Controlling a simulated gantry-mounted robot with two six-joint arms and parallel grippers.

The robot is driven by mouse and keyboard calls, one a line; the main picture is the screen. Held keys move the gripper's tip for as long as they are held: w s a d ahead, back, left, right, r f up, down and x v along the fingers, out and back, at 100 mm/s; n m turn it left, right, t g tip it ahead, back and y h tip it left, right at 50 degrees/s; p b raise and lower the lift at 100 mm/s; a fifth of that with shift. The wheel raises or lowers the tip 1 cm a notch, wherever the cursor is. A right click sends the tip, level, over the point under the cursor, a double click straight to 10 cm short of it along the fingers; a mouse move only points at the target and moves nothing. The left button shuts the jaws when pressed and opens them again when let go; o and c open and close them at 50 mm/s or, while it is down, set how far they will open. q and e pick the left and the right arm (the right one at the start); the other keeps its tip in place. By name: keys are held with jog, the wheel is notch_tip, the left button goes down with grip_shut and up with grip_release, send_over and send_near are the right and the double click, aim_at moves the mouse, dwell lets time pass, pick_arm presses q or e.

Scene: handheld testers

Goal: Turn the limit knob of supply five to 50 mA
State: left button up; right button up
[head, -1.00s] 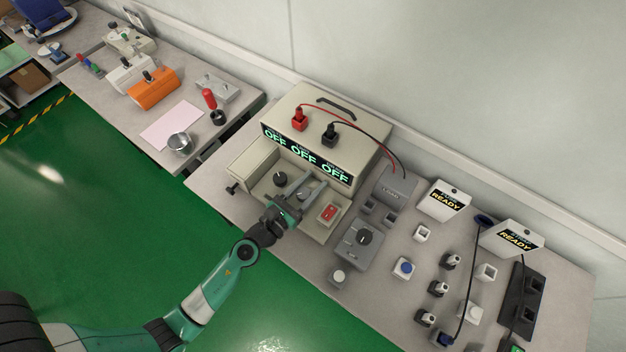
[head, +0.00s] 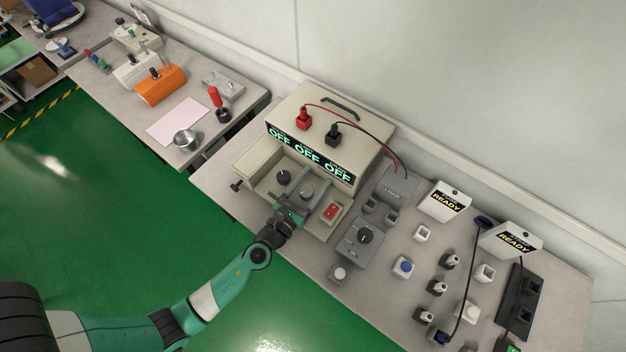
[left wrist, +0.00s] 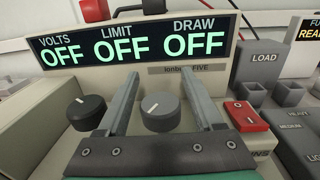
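Supply five (head: 345,115) is a beige box with a black display (left wrist: 130,45) reading OFF under VOLTS, LIMIT and DRAW; its plate ends in FIVE. The grey knob (left wrist: 160,112) below LIMIT has a white pointer line tilted a little off upright; it also shows in the head view (head: 306,193). My left gripper (left wrist: 160,85) is open, one finger on each side of this knob, with visible gaps. In the head view my left gripper (head: 309,186) reaches over the front shelf. My right gripper is not in view.
A black knob (left wrist: 87,112) stands left of the left finger. A red rocker switch (left wrist: 246,116) sits close to the right finger. Red and black plugs (head: 303,118) with cables are on top of the supply. A grey dial box (head: 362,242) and load box (head: 397,187) stand to the right.

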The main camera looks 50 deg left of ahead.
pick_arm(q)
jog(key=shift+o, duration=0.3)
jog(key=shift+s, duration=0.1)
jog(key=v, duration=1.1)
jog(key=shift+s+d, duration=0.1)
jog(key=shift+s, duration=0.15)
